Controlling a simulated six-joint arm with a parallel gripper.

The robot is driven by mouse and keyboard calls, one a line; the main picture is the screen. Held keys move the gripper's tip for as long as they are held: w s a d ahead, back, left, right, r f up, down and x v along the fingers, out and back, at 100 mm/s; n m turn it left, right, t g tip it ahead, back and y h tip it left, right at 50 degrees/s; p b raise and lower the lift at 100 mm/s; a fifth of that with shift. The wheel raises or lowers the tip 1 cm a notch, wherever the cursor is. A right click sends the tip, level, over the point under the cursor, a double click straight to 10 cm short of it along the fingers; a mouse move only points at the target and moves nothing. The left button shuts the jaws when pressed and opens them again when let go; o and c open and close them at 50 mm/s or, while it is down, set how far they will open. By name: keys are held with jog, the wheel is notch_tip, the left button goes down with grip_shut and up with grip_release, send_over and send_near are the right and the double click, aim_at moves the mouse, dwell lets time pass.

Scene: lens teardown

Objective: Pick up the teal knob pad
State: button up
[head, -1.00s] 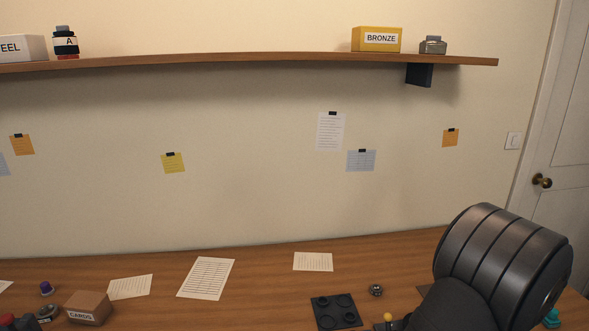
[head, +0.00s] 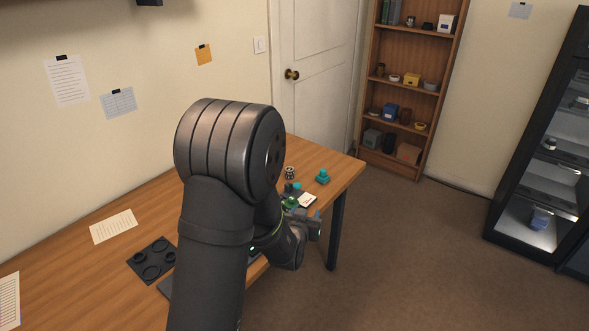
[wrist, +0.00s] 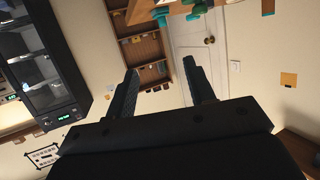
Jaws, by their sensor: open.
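A teal knob-shaped piece (head: 322,177) stands on the desk near its right end in the head view. A second small teal piece (head: 296,186) is to its left, partly crowded by other parts. Teal pieces (wrist: 160,14) also show at the top edge of the wrist view, where the scene looks upside down. I cannot tell which piece there matches which. My gripper (wrist: 162,68) is open, with nothing between its fingers in the wrist view. In the head view my arm hides part of the desk, and the fingertips are hard to make out.
A small dark-and-light cylinder (head: 290,173) and a green piece (head: 290,202) stand near the teal pieces. A black tray with round recesses (head: 140,264) lies left of my arm. The desk's right edge is close to the teal knob; open floor lies beyond.

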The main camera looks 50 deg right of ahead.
jog(key=w+d+y, duration=0.1)
jog(key=w+d, duration=0.2)
jog(key=d, duration=0.5)
jog(key=m+g+y, duration=0.4)
jog(key=y, duration=0.2)
send_near(323, 170)
jog(key=shift+x, duration=3.85)
jog(key=shift+s+f, duration=0.1)
grip_shut()
